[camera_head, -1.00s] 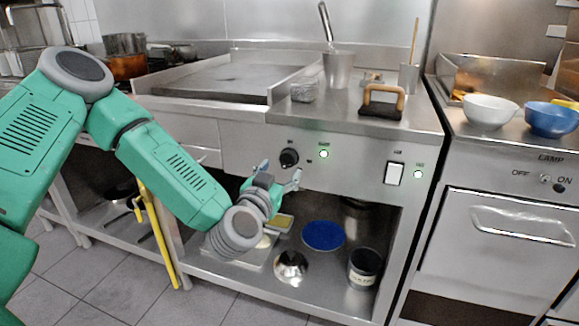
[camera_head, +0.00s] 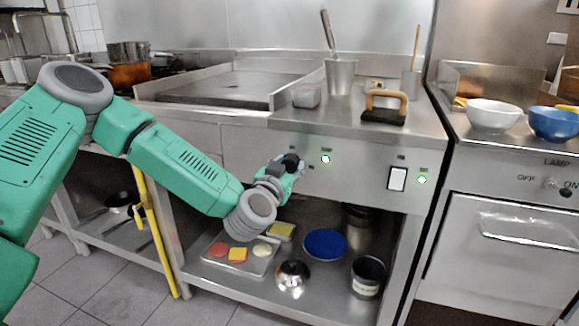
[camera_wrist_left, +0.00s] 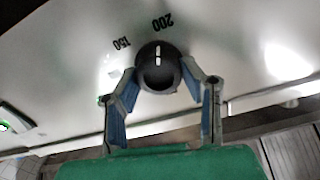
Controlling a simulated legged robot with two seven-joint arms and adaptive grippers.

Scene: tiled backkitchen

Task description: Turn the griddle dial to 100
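The griddle dial (camera_wrist_left: 158,72) is a round black knob with a white line at its top in the left wrist view. The line points up near the printed 200 (camera_wrist_left: 162,22); the 150 (camera_wrist_left: 121,43) is to its left. No 100 mark is readable. My left gripper (camera_wrist_left: 158,80) is open with one finger on each side of the dial, tips very close to it; I cannot tell whether they touch. In the head view the left gripper (camera_head: 292,172) is at the panel and partly covers the dial (camera_head: 291,160). My right gripper is not in view.
The griddle plate (camera_head: 235,85) is above. The shelf below holds a tray (camera_head: 215,256), a blue plate (camera_head: 325,245) and a metal dome (camera_head: 292,279).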

